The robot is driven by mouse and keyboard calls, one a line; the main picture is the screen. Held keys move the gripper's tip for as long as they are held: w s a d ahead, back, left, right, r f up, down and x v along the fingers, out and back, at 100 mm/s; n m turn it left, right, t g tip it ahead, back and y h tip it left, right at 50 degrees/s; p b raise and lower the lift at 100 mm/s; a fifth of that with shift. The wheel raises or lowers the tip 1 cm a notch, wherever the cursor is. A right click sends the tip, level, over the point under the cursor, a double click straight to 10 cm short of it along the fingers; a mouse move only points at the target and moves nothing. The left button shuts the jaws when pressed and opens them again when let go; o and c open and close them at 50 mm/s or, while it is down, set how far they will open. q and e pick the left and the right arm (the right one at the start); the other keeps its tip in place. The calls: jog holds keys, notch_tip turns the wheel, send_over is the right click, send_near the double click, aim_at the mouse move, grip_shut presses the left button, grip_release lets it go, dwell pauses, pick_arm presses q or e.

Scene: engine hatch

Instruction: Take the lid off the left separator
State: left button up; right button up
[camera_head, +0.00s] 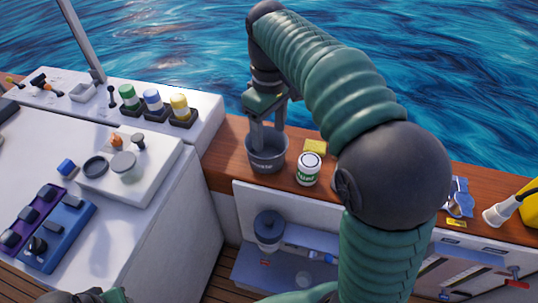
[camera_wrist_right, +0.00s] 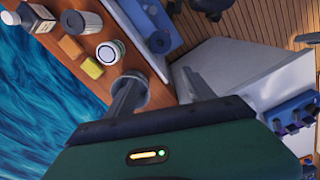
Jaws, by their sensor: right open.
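A separator (camera_head: 268,240) stands on the shelf in the open hatch, a pale body with a round dark lid (camera_head: 269,220) on top. The dark lid also shows in the right wrist view (camera_wrist_right: 159,41). No second separator can be made out clearly; my right arm covers part of the hatch. My right gripper (camera_head: 268,132) is open, above and behind the separator, at the grey bucket (camera_head: 266,158) on the wooden ledge. In the right wrist view one finger of it overlaps the bucket's mouth and the other is apart (camera_wrist_right: 161,83).
A white jar with a green label (camera_head: 307,169) and a yellow block (camera_head: 315,146) stand right of the bucket. A white console (camera_head: 215,180) with controls is at left. A yellow-and-white item (camera_head: 505,209) lies far right. Water lies beyond the ledge.

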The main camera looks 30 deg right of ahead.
jog(key=w+f+m, duration=0.1)
jog(key=f, duration=0.2)
jog(key=w+f+m+p, duration=0.1)
jog(key=f, duration=0.2)
jog(key=w+f+m, duration=0.1)
jog(key=f, duration=0.3)
jog(key=shift+d+m+g, duration=0.2)
jog(key=shift+m+g, duration=0.1)
jog(key=shift+m, duration=0.1)
jog(key=shift+c, duration=0.8)
jog(key=m+p, duration=0.2)
jog(key=m, duration=0.6)
send_near(269, 219)
jog(key=shift+n+g+y, duration=0.3)
jog(key=shift+y, duration=0.1)
jog(key=f, duration=0.3)
jog(key=f+b, duration=0.1)
jog(key=f, duration=0.6)
jog(key=shift+s+b, duration=0.25)
jog(key=shift+b, duration=0.05)
grip_shut()
